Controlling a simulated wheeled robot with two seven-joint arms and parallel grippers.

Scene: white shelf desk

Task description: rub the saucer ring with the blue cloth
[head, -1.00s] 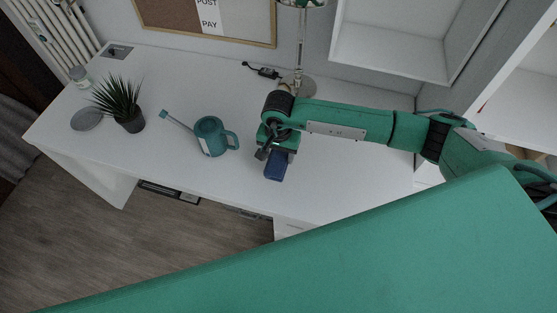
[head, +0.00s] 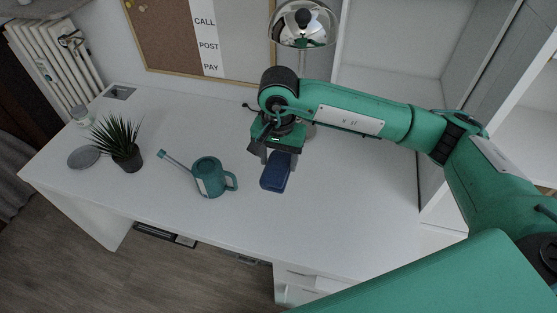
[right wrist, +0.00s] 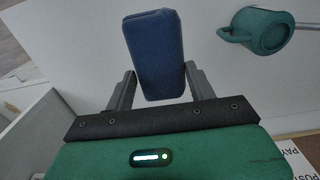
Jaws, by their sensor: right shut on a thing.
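The blue cloth (head: 275,172) is a folded dark blue pad held over the white desk, right of the watering can. My right gripper (head: 274,152) is shut on it; in the right wrist view the cloth (right wrist: 154,50) sticks out between the two fingers (right wrist: 160,88). I cannot tell whether the cloth touches the desk top. A flat grey disc, perhaps the saucer (head: 84,157), lies at the desk's left end beside the plant. I cannot make out a ring mark on the desk. My left gripper is not in view.
A teal watering can (head: 209,178) stands left of the cloth, its spout to the left. A potted plant (head: 128,158) stands farther left. A chrome lamp (head: 303,25) and shelf unit stand behind. The desk (head: 340,220) is clear in front and to the right.

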